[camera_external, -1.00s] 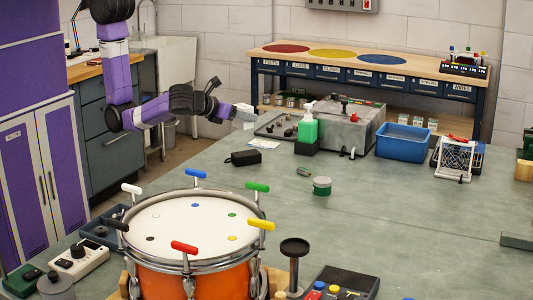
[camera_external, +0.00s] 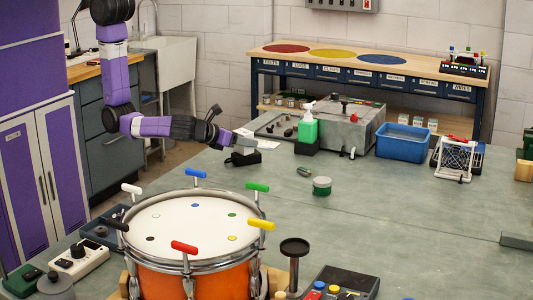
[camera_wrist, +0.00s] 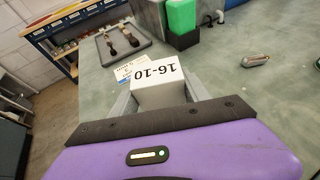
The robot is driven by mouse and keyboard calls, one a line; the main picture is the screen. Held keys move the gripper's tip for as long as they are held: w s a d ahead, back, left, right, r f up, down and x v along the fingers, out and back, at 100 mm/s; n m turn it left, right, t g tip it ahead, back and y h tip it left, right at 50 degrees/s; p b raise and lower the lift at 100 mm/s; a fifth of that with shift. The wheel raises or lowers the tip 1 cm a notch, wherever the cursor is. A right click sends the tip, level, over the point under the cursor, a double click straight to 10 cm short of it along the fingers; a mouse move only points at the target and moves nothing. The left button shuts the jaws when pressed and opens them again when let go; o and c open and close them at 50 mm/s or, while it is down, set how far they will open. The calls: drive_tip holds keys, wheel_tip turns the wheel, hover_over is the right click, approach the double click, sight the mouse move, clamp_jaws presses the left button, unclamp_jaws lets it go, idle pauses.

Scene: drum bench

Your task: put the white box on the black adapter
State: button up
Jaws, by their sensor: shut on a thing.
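The white box (camera_wrist: 158,88), marked "16-10", is held between the two fingers of my gripper (camera_wrist: 166,98) in the wrist view. In the external view my gripper (camera_external: 243,143) is low, just above the black adapter (camera_external: 245,158), which lies on the grey bench near its far left edge. The white box is hard to tell from the finger in that view. I cannot tell whether the box touches the adapter. In the wrist view the adapter is hidden behind the box and gripper.
A green bottle in a black holder (camera_external: 307,132) stands right of the gripper, before a grey metal box (camera_external: 352,132). A white card (camera_external: 266,144) lies just behind. A blue bin (camera_external: 403,144) and a drum (camera_external: 195,245) are farther off.

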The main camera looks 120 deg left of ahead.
drive_tip(key=o, duration=1.5)
drive_tip(key=shift+f, duration=0.1)
drive_tip(key=shift+c, duration=0.2)
drive_tip(key=v, duration=1.2)
